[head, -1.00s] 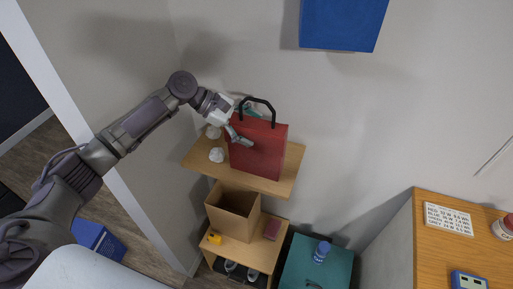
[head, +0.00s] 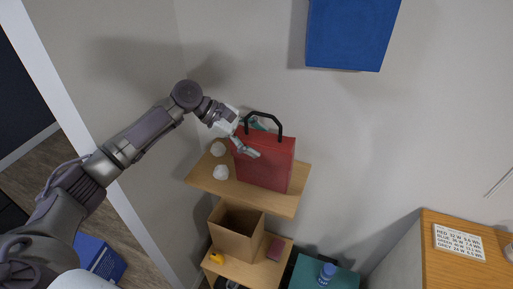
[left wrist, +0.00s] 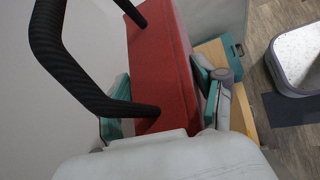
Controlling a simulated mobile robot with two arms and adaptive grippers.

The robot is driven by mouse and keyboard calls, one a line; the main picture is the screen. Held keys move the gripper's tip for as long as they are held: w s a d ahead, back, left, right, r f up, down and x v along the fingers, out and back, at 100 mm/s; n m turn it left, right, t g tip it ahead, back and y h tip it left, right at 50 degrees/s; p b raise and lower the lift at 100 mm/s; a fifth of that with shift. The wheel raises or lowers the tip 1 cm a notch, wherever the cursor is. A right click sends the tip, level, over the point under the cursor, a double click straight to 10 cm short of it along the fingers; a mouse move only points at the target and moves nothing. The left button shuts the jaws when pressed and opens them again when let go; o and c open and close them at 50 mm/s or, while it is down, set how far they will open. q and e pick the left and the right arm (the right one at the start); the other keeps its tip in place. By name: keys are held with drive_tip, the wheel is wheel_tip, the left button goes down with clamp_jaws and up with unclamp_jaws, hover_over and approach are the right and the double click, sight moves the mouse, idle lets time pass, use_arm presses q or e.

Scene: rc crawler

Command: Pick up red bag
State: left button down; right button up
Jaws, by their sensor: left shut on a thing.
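The red bag (head: 268,165) with a black loop handle stands upright on a small wooden wall shelf (head: 205,183). My left gripper (head: 257,139) reaches it from the left, near the top, and is shut on it with one finger across the front face. The other finger is partly hidden behind the bag. In the left wrist view the red bag (left wrist: 165,65) lies between the teal-padded fingers, with the black handle rising at the left. Whether the bag's base has lifted off the shelf I cannot tell. My right gripper is not in view.
Two white crumpled lumps (head: 220,172) lie on the shelf left of the bag. Below are an open cardboard box (head: 237,235) and a teal surface with a blue bottle (head: 327,271). A blue box (head: 350,35) hangs on the wall above. A wooden desktop (head: 450,270) is at right.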

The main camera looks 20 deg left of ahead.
use_arm(q)
drive_tip(key=shift+r+b, duration=0.35)
drive_tip(key=shift+r, duration=0.55)
drive_tip(key=d+r+b, duration=0.1)
drive_tip(key=d+r, duration=0.2)
drive_tip(key=d, duration=0.3)
drive_tip(key=s+d+r+b, duration=0.1)
drive_tip(key=d+r, duration=0.3)
drive_tip(key=d, duration=0.1)
drive_tip(key=shift+s+d+b, duration=0.15)
drive_tip(key=shift+d+b, duration=0.2)
drive_tip(key=shift+b, duration=0.05)
drive_tip(key=shift+r, duration=0.15)
